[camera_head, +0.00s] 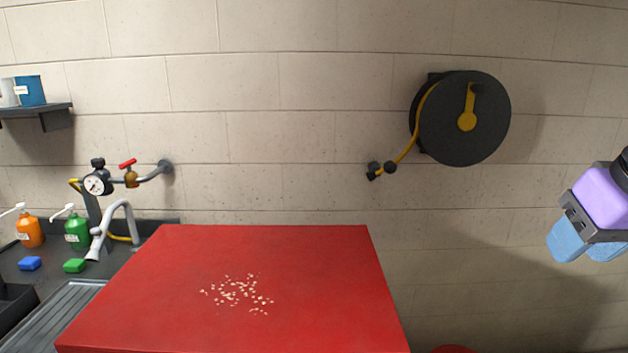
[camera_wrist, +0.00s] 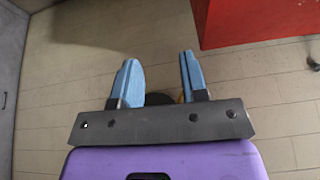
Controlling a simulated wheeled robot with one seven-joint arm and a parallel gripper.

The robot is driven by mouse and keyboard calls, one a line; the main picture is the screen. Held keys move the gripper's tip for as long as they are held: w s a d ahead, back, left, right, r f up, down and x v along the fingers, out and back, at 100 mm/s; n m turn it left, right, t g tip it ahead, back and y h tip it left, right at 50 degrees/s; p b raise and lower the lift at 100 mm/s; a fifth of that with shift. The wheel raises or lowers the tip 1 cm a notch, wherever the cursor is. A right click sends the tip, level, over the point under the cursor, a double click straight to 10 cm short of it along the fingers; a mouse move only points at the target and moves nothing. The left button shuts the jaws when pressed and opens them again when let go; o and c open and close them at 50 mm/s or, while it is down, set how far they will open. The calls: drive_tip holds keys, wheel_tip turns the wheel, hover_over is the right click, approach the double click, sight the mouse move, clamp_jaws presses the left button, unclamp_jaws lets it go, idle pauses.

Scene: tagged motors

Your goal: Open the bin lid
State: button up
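No bin lid can be made out for certain in either view. A small sliver of a red rounded thing (camera_head: 455,349) shows at the bottom edge of the head view; I cannot tell whether it belongs to a bin. My gripper (camera_head: 588,246), purple with blue fingers, is at the right edge of the head view, in front of the bare wall and well above that red sliver. In the wrist view its two fingers (camera_wrist: 160,82) stand apart with nothing held between them.
A large red-topped surface (camera_head: 330,270) with pale crumbs fills the lower middle. A black hose reel (camera_head: 490,125) with a yellow hose hangs on the block wall. A sink counter with a faucet (camera_head: 122,210), green bottle (camera_head: 77,232) and orange bottle (camera_head: 30,232) stands left.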

drive_tip(key=shift+s+f, duration=0.3)
drive_tip(key=shift+s, duration=0.35)
